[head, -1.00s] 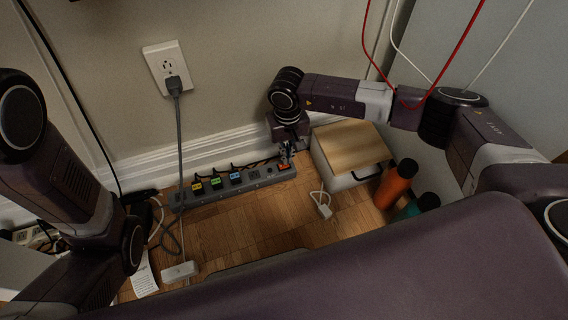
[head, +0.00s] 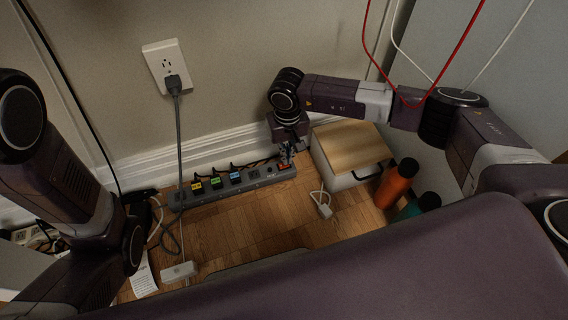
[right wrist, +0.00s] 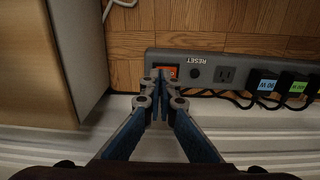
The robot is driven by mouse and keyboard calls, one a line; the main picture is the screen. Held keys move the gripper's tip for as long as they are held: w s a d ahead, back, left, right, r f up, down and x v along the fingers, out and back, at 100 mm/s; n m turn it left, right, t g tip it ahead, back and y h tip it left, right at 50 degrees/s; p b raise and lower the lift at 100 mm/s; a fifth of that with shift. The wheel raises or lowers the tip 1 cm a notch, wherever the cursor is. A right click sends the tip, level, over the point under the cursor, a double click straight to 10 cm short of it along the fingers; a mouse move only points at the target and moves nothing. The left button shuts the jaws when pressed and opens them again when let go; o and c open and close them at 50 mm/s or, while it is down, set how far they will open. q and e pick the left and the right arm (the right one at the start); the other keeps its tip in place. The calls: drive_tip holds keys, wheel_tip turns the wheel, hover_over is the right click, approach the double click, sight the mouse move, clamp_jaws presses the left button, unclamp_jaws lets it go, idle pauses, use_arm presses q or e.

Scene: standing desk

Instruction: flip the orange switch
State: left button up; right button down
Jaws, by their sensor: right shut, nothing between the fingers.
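The orange switch (head: 283,166) sits at the right end of the grey power strip (head: 215,191) on the floor along the wall. In the right wrist view the switch (right wrist: 166,70) shows beside the RESET button, partly covered by my fingertips. My right gripper (head: 286,152) points down, shut and empty, right over the switch; its tips (right wrist: 160,80) overlap the switch's edge in the wrist view. I cannot tell whether they touch it. My left arm shows at the left, but its gripper is not in view.
A white box with a wooden lid (head: 349,146) stands close right of the strip. An orange bottle (head: 397,184) and a teal one (head: 419,206) stand beyond it. Plugs with coloured labels (head: 216,183) fill the strip's left part. A white adapter (head: 322,206) lies on the open floor.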

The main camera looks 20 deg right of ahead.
drive_tip(key=shift+f+b, duration=0.55)
drive_tip(key=shift+f, duration=0.25)
idle(0.4)
drive_tip(key=shift+r+p, duration=2.55)
drive_tip(key=shift+r, duration=1.05)
drive_tip(key=shift+f, duration=0.1)
